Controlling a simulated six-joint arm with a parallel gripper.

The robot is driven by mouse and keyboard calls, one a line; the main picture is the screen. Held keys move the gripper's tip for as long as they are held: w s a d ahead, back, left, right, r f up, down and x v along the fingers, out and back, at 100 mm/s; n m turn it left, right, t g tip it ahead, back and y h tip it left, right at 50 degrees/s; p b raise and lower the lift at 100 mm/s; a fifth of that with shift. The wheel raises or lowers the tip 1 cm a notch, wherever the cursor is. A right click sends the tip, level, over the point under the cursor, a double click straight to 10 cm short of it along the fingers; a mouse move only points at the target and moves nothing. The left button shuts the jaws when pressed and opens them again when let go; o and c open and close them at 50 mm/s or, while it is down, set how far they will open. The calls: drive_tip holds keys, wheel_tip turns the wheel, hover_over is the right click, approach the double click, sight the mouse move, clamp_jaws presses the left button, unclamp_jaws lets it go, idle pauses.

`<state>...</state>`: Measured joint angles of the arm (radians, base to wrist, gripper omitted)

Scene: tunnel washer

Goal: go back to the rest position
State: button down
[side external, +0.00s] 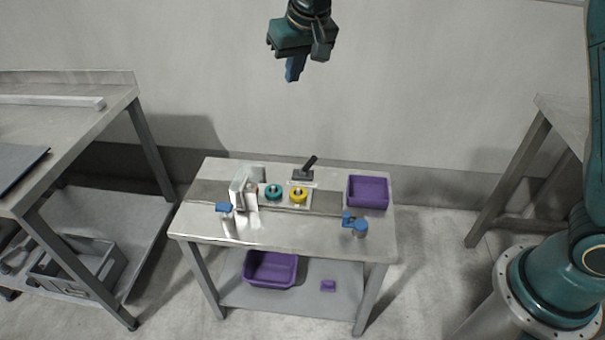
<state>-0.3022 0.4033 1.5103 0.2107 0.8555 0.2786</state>
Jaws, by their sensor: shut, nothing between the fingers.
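My gripper (293,70) hangs high above the small steel table (285,232), in front of the grey wall. Its blue fingers point down and are shut, with nothing between them. It is well clear of everything on the table. My teal arm base stands at the lower right of the side external view. The middle links of my arm are out of the picture.
On the table are a purple bin (368,191), a teal ring (274,192), a yellow ring (298,195), a white-grey housing (241,188), a black lever (306,169) and a blue-topped part (358,227). Another purple bin (270,268) sits on the lower shelf. Benches flank the table.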

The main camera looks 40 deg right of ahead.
drive_tip(key=s+d+r, duration=0.4)
drive_tip(key=s+d, duration=0.1)
drive_tip(key=s, duration=0.4)
drive_tip(key=s+d+r, duration=0.3)
drive_tip(key=s+d, duration=0.1)
drive_tip(key=s, duration=0.5)
drive_tip(key=s+d+f+n, duration=0.1)
drive_tip(key=s+f, duration=0.1)
drive_tip(key=s, duration=0.6)
drive_tip(key=s+d+f+t, duration=0.1)
drive_tip(key=s+d+f, duration=0.1)
drive_tip(key=s, duration=0.7)
drive_tip(key=shift+s+d+f+n, duration=0.2)
drive_tip(key=shift+f+n, duration=0.2)
drive_tip(key=shift+f, duration=0.05)
drive_tip(key=shift+w, duration=0.15)
